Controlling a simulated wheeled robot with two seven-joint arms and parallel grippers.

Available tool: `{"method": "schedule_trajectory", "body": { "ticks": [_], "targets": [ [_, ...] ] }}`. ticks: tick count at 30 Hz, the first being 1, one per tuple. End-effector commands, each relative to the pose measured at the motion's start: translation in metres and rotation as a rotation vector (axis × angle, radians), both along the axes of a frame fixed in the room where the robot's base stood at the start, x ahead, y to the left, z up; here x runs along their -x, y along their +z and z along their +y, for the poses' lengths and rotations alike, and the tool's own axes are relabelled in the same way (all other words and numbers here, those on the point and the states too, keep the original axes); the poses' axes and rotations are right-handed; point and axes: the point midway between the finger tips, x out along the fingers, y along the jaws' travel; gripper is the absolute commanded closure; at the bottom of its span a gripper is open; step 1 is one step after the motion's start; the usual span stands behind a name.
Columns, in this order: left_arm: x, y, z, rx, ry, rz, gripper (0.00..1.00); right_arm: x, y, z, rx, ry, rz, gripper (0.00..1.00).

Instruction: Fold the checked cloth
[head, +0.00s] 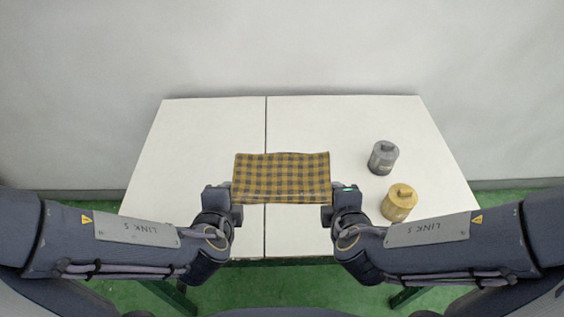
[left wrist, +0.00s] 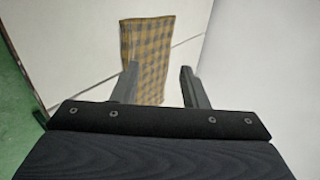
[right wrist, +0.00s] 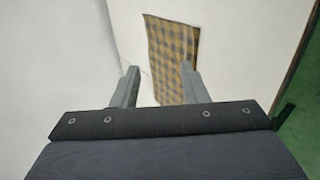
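The yellow and dark checked cloth (head: 281,178) lies on the white table as a wide rectangle; its far edge is slightly uneven. It also shows in the left wrist view (left wrist: 146,45) and the right wrist view (right wrist: 172,45). I cannot tell how many layers it has. My left gripper (head: 236,203) is at the cloth's near left corner and my right gripper (head: 327,205) at its near right corner. Both wrist views show the fingers apart with nothing gripped between them. In each, one finger overlaps the cloth. Whether the fingers touch it is unclear.
A grey lidded canister (head: 383,158) and a yellow lidded canister (head: 399,204) stand on the right of the table (head: 200,140), the yellow one close to my right forearm. The table's left and far parts are clear. A dark seam runs across the tabletop.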

Motion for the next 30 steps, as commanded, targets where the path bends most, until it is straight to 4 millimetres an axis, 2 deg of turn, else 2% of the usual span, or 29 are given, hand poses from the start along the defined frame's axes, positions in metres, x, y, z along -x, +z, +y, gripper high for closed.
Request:
{"method": "schedule_trajectory", "body": {
  "ticks": [14, 17, 19, 22, 24, 27, 30],
  "targets": [
    [-0.001, 0.001, 0.005, 0.004, 0.021, 0.003, 0.6, 0.0, 0.001, -0.004, -0.005, -0.021, 0.003, 0.6],
    [0.0, 0.008, 0.027, 0.03, 0.129, 0.022, 0.6, 0.0, 0.008, -0.027, -0.031, -0.13, 0.021, 0.6],
    [0.005, 0.014, 0.055, 0.069, 0.271, 0.055, 0.6, 0.005, 0.014, -0.055, -0.073, -0.272, 0.055, 0.6],
    [0.025, 0.021, 0.1, 0.17, 0.525, 0.135, 0.6, 0.025, 0.021, -0.1, -0.178, -0.531, 0.133, 0.6],
    [0.046, 0.023, 0.124, 0.27, 0.703, 0.207, 0.6, 0.046, 0.023, -0.124, -0.28, -0.712, 0.205, 0.6],
    [0.078, 0.026, 0.14, 0.45, 0.918, 0.318, 0.6, 0.078, 0.026, -0.14, -0.463, -0.931, 0.313, 0.6],
    [0.105, 0.034, 0.137, 0.673, 1.077, 0.421, 0.6, 0.105, 0.034, -0.137, -0.689, -1.096, 0.416, 0.6]
  ]
}}
